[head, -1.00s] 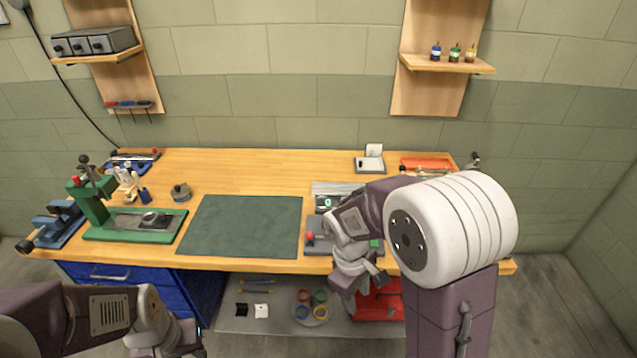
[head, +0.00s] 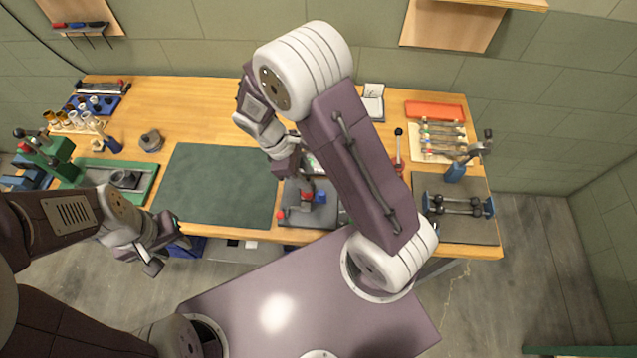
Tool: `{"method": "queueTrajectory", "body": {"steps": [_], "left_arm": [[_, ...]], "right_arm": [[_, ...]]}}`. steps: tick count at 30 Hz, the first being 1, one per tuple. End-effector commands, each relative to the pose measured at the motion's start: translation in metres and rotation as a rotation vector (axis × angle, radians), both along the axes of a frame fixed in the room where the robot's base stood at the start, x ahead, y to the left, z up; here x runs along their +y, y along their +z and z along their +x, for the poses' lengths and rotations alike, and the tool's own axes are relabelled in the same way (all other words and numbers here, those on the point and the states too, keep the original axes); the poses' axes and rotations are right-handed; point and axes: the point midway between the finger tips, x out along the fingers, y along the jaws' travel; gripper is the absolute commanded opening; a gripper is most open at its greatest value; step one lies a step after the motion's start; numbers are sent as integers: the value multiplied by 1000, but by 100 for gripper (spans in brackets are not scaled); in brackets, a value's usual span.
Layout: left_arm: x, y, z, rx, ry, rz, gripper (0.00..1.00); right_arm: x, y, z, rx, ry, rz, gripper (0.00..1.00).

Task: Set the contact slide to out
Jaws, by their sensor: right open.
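A dark grey fixture (head: 296,217) with a red knob (head: 281,214) and a blue part (head: 320,197) sits at the table's front edge, right of the green mat. It may hold the contact slide, but I cannot make out the slide or its setting, as my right arm covers part of the fixture. My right gripper (head: 289,166) is open, above and behind the fixture, with a gap to the red knob. My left gripper (head: 162,256) is in front of the table's edge, below the mat, away from the fixture; its jaws are unclear.
A green mat (head: 220,187) lies mid-table. A green-based press (head: 110,176) and a small round grey object (head: 151,141) are left of it. A dumbbell-like part on a dark tray (head: 460,228), a tool rack (head: 442,141) and a red tray (head: 435,111) are at right.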

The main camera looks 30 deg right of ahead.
Motion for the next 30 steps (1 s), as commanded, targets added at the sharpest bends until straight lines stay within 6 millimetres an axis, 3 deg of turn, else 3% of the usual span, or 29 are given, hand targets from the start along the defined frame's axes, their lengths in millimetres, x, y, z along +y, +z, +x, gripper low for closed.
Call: {"method": "queueTrajectory", "body": {"steps": [5,16,27,30], "left_arm": [[0,1,0,0,0,0,36],[0,6,0,0,0,0,36],[0,6,0,0,0,0,36],[0,6,0,0,0,0,36]], "right_arm": [[-4,-10,-3,3,-2,-2,41],[-27,-75,-17,3,-3,-1,41],[-30,-84,-18,-1,-2,0,41],[-30,-84,-18,-1,-2,0,13]]}}
